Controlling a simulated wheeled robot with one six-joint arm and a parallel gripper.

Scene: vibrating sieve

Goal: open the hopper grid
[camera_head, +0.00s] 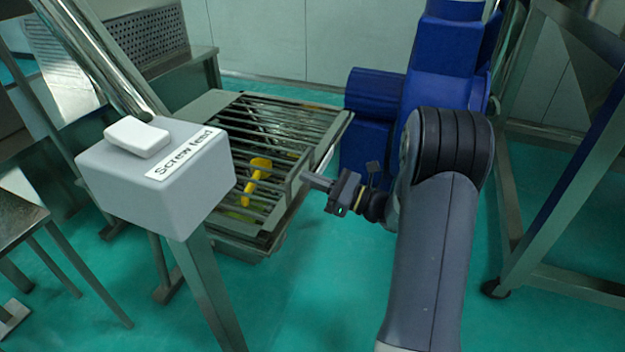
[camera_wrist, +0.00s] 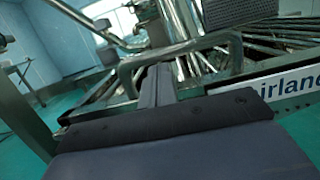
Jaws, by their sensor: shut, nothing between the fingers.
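The hopper grid (camera_head: 285,117), a frame of parallel metal bars, lies over the hopper in the head view. A yellow scoop (camera_head: 256,177) shows between its bars. My gripper (camera_head: 306,179) is shut and empty at the grid's right edge. In the wrist view, my gripper's closed fingers (camera_wrist: 158,77) point at a bent metal handle (camera_wrist: 185,48) on the near side of the grid bars (camera_wrist: 285,35). The fingertips overlap the handle's opening in this view; I cannot tell whether they touch it.
A grey box labelled "Screw feed" (camera_head: 158,190) stands on a post left of the hopper. A blue machine column (camera_head: 430,65) is behind my arm. A metal frame (camera_head: 575,130) stands at the right. Green floor (camera_head: 320,290) is clear in front.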

